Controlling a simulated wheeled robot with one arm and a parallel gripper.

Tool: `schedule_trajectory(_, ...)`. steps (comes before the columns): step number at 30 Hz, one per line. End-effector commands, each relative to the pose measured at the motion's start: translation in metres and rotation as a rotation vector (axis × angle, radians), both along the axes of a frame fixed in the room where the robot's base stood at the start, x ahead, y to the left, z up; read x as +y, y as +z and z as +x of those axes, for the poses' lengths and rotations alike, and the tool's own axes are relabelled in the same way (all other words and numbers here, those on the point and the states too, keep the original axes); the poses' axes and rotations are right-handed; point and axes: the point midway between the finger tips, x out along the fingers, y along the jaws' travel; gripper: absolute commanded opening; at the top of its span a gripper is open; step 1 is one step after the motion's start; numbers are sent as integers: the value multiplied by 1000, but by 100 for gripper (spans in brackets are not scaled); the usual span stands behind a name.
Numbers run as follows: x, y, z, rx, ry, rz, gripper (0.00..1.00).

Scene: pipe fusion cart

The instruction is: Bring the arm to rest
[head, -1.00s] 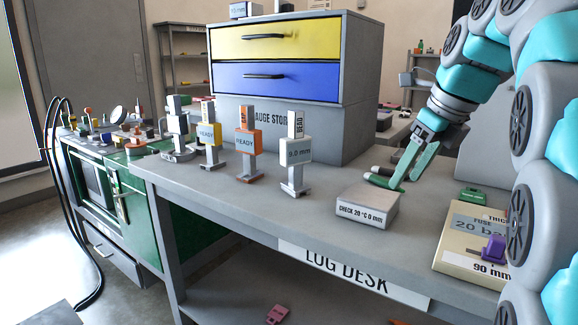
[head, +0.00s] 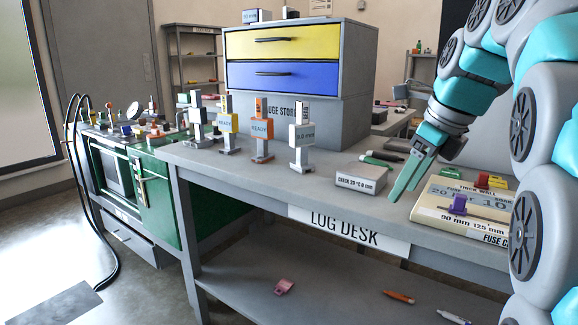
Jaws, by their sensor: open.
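My arm comes in from the right edge of the head view, grey and teal. My gripper (head: 406,178) points down and to the left with its green fingers. It hangs above the front part of the log desk (head: 245,175), between the grey check block (head: 361,179) and the cream fuse box (head: 432,206). The fingers are open, and nothing shows between them. Whether the fingertips touch anything is hard to tell, but they look clear of the block and the box.
Several upright gauges, including an orange one (head: 262,135) and a white one (head: 301,142), stand on the desk. Behind them is a drawer cabinet (head: 300,62). A green cart (head: 158,195) stands at left. The lower shelf (head: 330,290) holds a few loose items. Floor is open at left.

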Motion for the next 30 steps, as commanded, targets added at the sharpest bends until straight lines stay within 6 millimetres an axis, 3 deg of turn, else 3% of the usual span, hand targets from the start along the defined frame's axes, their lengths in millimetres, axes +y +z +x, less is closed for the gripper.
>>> schedule_trajectory(8, 14, -29, -20, -2, 224, -63, 61)
schedule_trajectory(14, 27, -68, -48, 2, 497, -131, 61)
schedule_trajectory(20, 44, -126, -98, 0, 928, -224, 61)
schedule_trajectory(30, 60, -232, -208, -6, 1771, -301, 61)
